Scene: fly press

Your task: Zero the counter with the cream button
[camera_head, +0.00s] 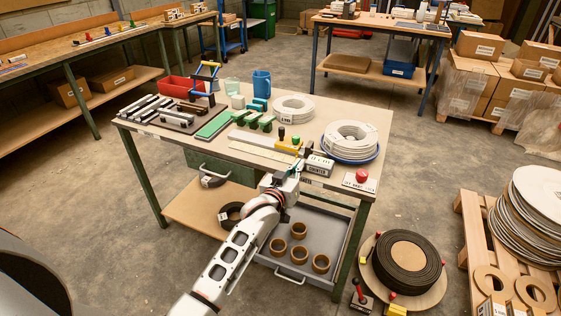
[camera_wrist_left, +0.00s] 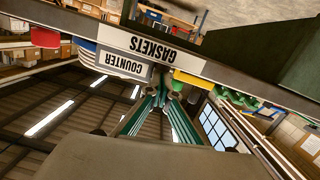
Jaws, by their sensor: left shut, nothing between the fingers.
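The counter (camera_head: 318,167) is a grey box labelled COUNTER near the front edge of the workbench. It also shows upside down in the wrist view (camera_wrist_left: 122,66). I cannot make out a cream button on it; it is too small or hidden. My left gripper (camera_head: 296,170) is just left of the counter at the bench's front edge. In the wrist view its teal fingers (camera_wrist_left: 167,90) come together, shut and empty, beside the counter. I cannot tell whether they touch it. My right gripper is not in view.
A red button (camera_head: 361,176) on a pale plate stands right of the counter. White rings (camera_head: 350,138) on a blue plate are behind it. A yellow block (camera_head: 288,145) with knobs and green parts (camera_head: 262,121) lie to the left. An open drawer (camera_head: 335,235) holds several brown rings.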

